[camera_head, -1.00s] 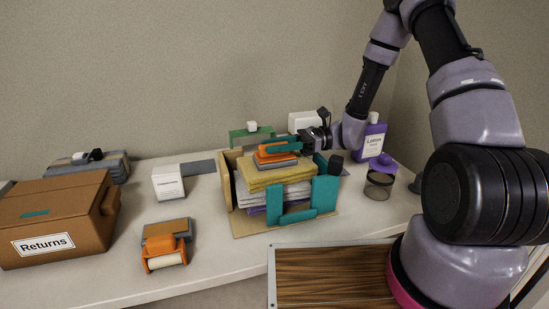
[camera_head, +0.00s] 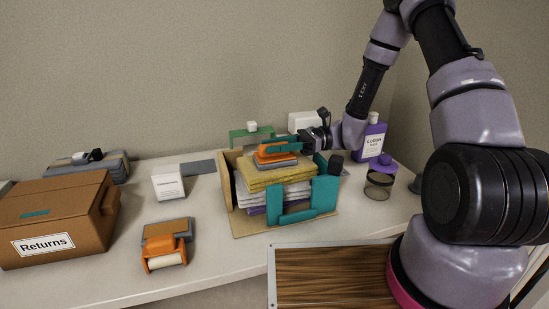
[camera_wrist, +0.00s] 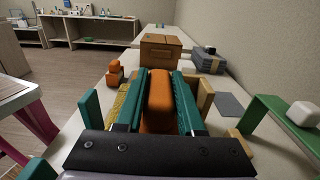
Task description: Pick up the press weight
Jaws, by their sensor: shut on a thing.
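The press weight (camera_head: 275,161) has an orange handle and a grey base, and sits at the top of a stack of folded yellow and white cloths (camera_head: 270,179). My gripper (camera_head: 282,145) reaches in from the right with teal fingers. In the wrist view the fingers lie along both sides of the orange handle (camera_wrist: 159,100), and the gripper is shut on it. The weight looks level. I cannot tell whether its base touches the top cloth. Its underside is hidden.
A wooden holder with teal front brackets (camera_head: 324,193) surrounds the stack. Left are an orange roller (camera_head: 165,258), a white box (camera_head: 167,183) and a "Returns" box (camera_head: 55,220). Right are a purple-lidded jar (camera_head: 379,184) and lotion bottle (camera_head: 370,140). A green stand (camera_head: 240,137) is behind.

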